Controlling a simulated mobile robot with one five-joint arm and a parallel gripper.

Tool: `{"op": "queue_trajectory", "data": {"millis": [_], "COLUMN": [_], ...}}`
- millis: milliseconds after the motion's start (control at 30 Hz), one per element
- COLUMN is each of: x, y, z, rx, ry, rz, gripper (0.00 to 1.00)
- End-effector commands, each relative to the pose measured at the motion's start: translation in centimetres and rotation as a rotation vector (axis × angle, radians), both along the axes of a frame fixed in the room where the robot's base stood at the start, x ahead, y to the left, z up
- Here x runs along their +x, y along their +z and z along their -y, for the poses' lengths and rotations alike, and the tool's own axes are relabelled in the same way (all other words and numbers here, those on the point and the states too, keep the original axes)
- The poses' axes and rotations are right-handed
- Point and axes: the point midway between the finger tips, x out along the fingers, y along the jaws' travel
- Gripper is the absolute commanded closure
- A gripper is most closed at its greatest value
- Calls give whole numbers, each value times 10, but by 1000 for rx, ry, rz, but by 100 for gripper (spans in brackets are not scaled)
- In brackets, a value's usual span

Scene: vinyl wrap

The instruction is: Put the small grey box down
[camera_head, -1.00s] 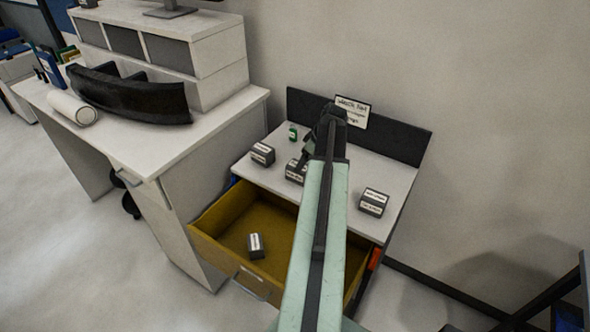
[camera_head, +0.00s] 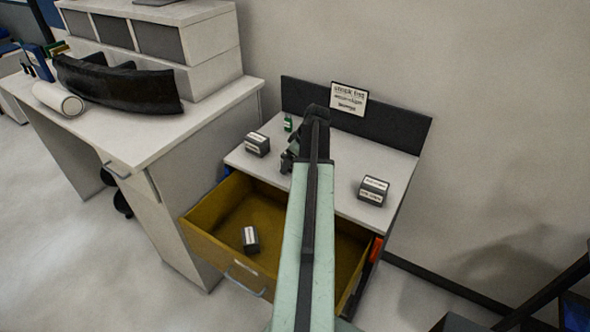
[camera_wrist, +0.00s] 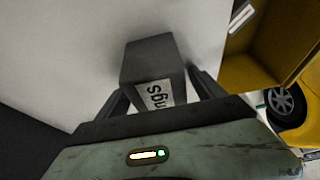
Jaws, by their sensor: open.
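The small grey box (camera_wrist: 152,62) with a white label rests on the white tabletop (camera_wrist: 60,60) in the wrist view. My gripper (camera_wrist: 160,88) is open, with its two dark fingers on either side of the box's near end. I cannot tell whether a finger touches it. In the head view my gripper (camera_head: 289,160) is low over the cabinet top (camera_head: 335,190), and my arm hides most of it and this box.
Similar grey boxes stand on the top at left (camera_head: 257,144) and right (camera_head: 373,190). A small green item (camera_head: 288,123) is at the back left. Below, an open yellow drawer (camera_head: 215,212) holds another box (camera_head: 250,239). A dark back panel carries a sign (camera_head: 348,99).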

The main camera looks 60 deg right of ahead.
Motion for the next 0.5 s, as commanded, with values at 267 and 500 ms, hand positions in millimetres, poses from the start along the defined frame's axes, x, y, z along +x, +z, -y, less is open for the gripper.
{"op": "queue_trajectory", "data": {"millis": [267, 500], "x": [0, 0], "y": [-1, -1], "z": [0, 1], "rx": [0, 1], "ry": [-1, -2], "rz": [0, 0], "gripper": [41, 100]}}
